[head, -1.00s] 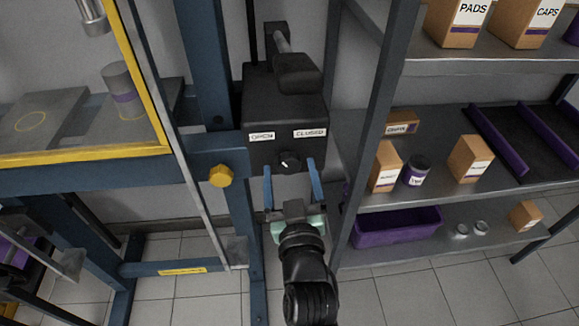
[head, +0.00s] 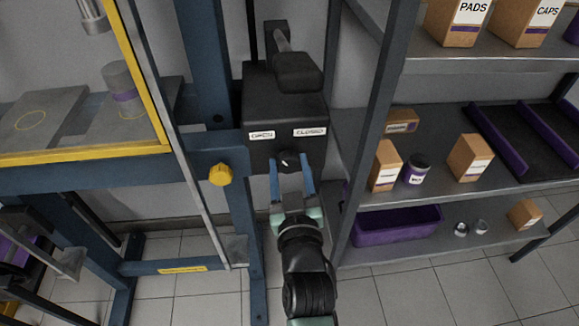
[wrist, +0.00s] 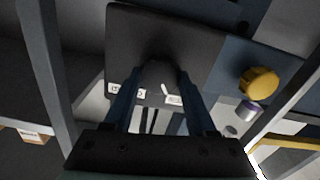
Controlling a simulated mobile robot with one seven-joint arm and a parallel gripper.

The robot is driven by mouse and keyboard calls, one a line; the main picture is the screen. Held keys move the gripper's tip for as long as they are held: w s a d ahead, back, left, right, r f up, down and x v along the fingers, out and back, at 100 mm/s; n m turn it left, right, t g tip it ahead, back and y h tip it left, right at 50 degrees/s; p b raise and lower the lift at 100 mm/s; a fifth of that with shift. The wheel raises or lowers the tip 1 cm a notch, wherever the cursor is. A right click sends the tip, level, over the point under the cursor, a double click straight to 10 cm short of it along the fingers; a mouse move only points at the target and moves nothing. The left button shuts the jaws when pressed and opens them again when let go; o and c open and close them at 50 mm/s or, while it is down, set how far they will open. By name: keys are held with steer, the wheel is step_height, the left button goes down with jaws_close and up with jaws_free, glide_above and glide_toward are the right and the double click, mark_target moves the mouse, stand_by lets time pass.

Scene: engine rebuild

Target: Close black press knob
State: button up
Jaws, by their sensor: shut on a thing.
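The black press knob (head: 289,160) sits on the lower front of a black control box (head: 285,115), below a white OPEN label (head: 262,135) on the left and a white CLOSED label (head: 310,132) on the right. The knob has a small white pointer mark; its exact direction is hard to tell. My gripper (head: 290,162) has its blue fingers on either side of the knob and is shut on it. In the wrist view the dark knob (wrist: 160,74) shows between the fingertips, with its lower part in shadow. The labels are partly hidden by the fingers there.
A yellow knob (head: 221,175) sits on the blue press frame (head: 205,155) to the left. A shelf post (head: 370,130) stands close on the right, with boxes and a purple bin (head: 397,223) on the shelves.

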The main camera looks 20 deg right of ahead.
steer(key=shift+m, duration=0.3)
steer(key=m+p, duration=0.1)
steer(key=m, duration=0.1)
steer(key=shift+r+m+p, duration=0.1)
steer(key=shift+m+p, duration=0.2)
steer(key=m+p, duration=0.1)
steer(key=m, duration=0.2)
steer(key=shift+d+m, duration=0.1)
steer(key=shift+m, duration=0.2)
steer(key=m+p, duration=0.1)
steer(key=m, duration=0.2)
steer(key=shift+m, duration=0.3)
steer(key=shift+f+m+p, duration=0.2)
steer(key=shift+m+p, duration=0.4)
steer(key=shift+m, duration=1.1)
steer(key=o, duration=1.4)
steer(key=shift+s, duration=0.15)
